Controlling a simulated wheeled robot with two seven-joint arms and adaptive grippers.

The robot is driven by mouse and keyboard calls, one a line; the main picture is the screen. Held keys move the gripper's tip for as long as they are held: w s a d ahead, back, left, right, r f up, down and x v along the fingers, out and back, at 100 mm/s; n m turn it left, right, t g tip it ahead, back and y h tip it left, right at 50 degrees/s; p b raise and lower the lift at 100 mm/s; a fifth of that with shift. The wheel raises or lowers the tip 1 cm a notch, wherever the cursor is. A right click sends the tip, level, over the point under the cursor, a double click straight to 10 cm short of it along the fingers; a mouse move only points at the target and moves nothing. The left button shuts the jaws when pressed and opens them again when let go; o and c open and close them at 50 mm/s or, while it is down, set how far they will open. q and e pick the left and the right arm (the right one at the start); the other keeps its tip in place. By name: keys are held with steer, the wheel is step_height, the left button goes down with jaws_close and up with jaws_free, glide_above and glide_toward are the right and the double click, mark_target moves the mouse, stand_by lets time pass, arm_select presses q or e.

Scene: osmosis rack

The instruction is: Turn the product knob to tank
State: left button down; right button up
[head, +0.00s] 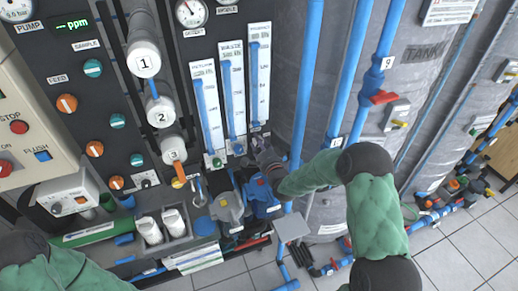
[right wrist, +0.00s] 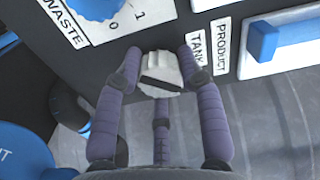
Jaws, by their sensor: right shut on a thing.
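The product knob (right wrist: 162,72) is a white-grey ribbed knob on the dark panel. The labels PRODUCT (right wrist: 222,48) and TANK (right wrist: 197,47) are beside it in the right wrist view. My right gripper (right wrist: 160,65) has its purple fingers closed around the knob from both sides, with a third finger below. In the head view my right gripper (head: 258,143) reaches the panel's lower right edge, below the gauge tubes, and hides the knob. My left gripper is out of view; only a green-sleeved part of the left arm shows at the lower left.
A blue WASTE knob (right wrist: 98,8) sits next to the product knob. A blue handle (right wrist: 290,35) on a white plate is on the other side. Blue pipes (head: 307,90) and a grey tank (head: 345,70) stand right of the panel. Valves and pumps (head: 228,207) crowd below.

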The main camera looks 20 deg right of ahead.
steer(key=n+b, duration=0.3)
steer(key=n, duration=0.1)
steer(key=shift+a+f+n+b, duration=0.1)
steer(key=shift+f+n+b, duration=0.05)
steer(key=shift+n+b, duration=1.65)
steer(key=shift+n, duration=0.4)
steer(key=shift+f, duration=0.1)
steer(key=o, duration=1.1)
steer(key=shift+a, duration=0.1)
steer(key=shift+o, duration=0.2)
steer(key=s, duration=1.2)
steer(key=shift+a, duration=0.25)
